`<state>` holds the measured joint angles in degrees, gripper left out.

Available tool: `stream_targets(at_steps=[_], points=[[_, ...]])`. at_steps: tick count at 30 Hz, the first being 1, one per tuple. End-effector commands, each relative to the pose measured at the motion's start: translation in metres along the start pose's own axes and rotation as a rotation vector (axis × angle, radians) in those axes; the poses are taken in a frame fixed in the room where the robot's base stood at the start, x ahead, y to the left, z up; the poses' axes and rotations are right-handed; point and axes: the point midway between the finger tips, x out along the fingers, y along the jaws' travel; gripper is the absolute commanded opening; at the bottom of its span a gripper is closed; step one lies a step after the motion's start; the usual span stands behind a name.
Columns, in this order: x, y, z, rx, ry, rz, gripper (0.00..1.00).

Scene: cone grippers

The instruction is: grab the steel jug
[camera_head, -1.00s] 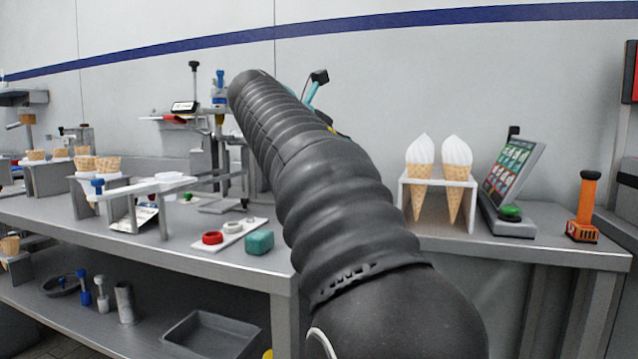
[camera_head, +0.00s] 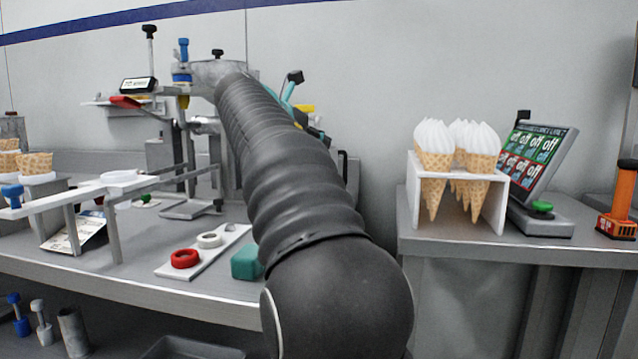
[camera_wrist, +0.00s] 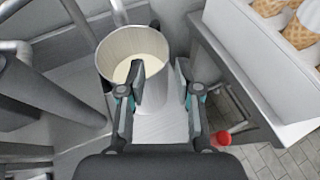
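The steel jug (camera_wrist: 168,114) shows in the wrist view as an open metal vessel with a pale cream filling inside. My gripper (camera_wrist: 163,76) is open at its near side. The left finger overlaps the jug's opening and the right finger is by its right outer side, with part of the wall between them. I cannot tell whether either finger touches it. In the head view my arm covers the gripper, and I cannot make out the jug there.
A white holder (camera_head: 499,205) with several ice cream cones stands right of my arm, beside a menu screen (camera_head: 533,155). A white strip (camera_head: 205,257) with red and white rings and a teal block (camera_head: 247,262) lie left of my arm. A gap separates the tables.

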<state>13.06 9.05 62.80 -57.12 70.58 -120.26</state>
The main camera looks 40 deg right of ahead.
Motion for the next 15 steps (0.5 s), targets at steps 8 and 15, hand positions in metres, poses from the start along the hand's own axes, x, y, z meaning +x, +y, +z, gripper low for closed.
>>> stream_targets(at_steps=[8,15], points=[[0.015,0.0,-0.001,-0.001,0.0,0.002,0.33],[0.043,-0.005,0.0,0.0,0.001,0.001,0.33]])
